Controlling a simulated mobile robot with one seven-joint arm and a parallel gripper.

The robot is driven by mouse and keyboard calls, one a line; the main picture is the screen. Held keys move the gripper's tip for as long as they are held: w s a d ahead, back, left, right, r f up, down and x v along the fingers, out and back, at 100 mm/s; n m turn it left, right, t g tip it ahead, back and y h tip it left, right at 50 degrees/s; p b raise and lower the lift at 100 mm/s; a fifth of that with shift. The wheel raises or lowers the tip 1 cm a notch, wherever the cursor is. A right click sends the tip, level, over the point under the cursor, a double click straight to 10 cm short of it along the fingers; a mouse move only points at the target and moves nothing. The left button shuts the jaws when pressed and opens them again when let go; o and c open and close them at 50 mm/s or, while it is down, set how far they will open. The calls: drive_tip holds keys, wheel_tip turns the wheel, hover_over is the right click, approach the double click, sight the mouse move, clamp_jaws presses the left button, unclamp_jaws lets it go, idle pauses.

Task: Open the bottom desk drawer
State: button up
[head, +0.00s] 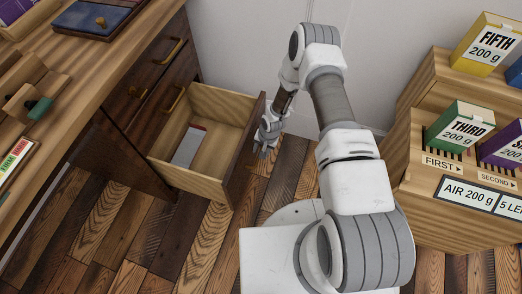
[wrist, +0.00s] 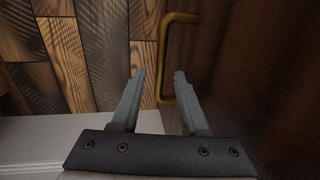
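The wooden desk (head: 112,82) stands at the left. Its lowest visible drawer (head: 225,187) is pulled out, with its pale inside showing. A flat white and grey item with a red edge (head: 189,146) lies in it. My gripper (head: 265,152) is low, just off the outer face of this drawer's front. In the wrist view my gripper (wrist: 160,74) is open, its two fingers apart. A brass handle (wrist: 163,60) on a dark wood front shows in the gap between the fingertips; I cannot tell whether it touches them. In the head view this handle is hidden.
Closed fronts with brass handles (head: 175,50) are above the open drawer. A wooden stepped stand (head: 435,190) with labelled boxes (head: 462,127) is at the right. Plank floor (head: 205,240) is free in front of the desk. A white wall (head: 235,50) is behind.

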wheel_tip(320, 180, up, 17)
drive_tip(key=s+d+p, duration=0.1)
drive_tip(key=d+p, duration=0.2)
drive_tip(key=p, duration=0.3)
drive_tip(key=shift+s, duration=0.15)
idle(0.4)
